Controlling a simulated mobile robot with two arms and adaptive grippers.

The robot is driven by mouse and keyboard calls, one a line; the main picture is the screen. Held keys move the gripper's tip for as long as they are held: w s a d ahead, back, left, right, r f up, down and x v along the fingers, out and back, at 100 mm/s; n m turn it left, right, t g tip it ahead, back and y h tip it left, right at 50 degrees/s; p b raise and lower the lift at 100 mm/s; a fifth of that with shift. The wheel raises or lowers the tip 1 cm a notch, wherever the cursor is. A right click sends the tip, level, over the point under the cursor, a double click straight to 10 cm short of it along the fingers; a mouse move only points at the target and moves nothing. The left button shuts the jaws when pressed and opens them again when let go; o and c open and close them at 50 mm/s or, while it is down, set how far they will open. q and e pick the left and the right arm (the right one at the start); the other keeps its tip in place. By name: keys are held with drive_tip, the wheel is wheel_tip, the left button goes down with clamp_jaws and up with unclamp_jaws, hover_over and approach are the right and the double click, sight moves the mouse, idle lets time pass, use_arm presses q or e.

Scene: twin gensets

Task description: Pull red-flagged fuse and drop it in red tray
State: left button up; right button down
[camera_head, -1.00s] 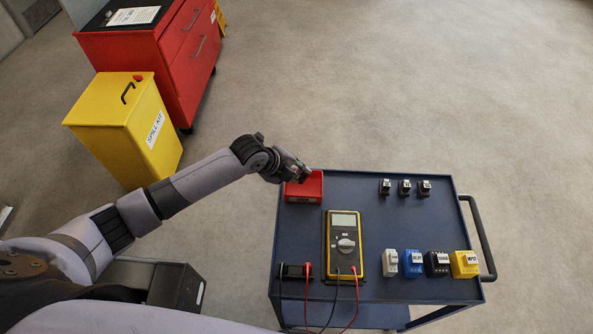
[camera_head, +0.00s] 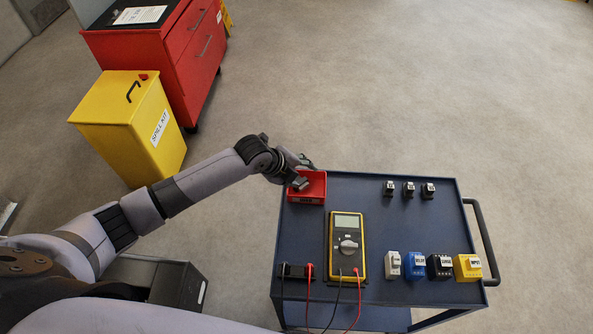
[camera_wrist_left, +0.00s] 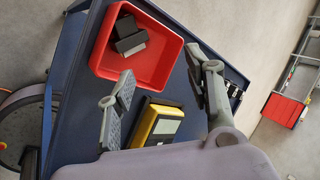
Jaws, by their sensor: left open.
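The red tray (camera_head: 316,198) sits at the far left corner of the blue cart top. In the left wrist view the red tray (camera_wrist_left: 168,72) holds a black and grey block (camera_wrist_left: 129,36), likely a fuse; no red flag shows on it. My left gripper (camera_head: 305,174) is over the tray. Its fingers stand apart in the left wrist view (camera_wrist_left: 165,94), with nothing between them, and the block lies beyond them. The block is hard to make out in the head view. My right gripper is out of view.
A yellow multimeter (camera_head: 346,262) with leads stands near the tray. Several small black parts (camera_head: 409,189) stand at the back right, and several labelled blocks (camera_head: 440,267) along the front. A yellow spill kit bin (camera_head: 125,125) and red cabinet (camera_head: 150,52) stand left.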

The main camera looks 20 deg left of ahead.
use_arm(q)
drive_tip(key=v, duration=1.1)
drive_tip(key=shift+s+a+r, duration=0.15)
drive_tip(key=shift+s+r, duration=0.05)
drive_tip(key=shift+r, duration=0.15)
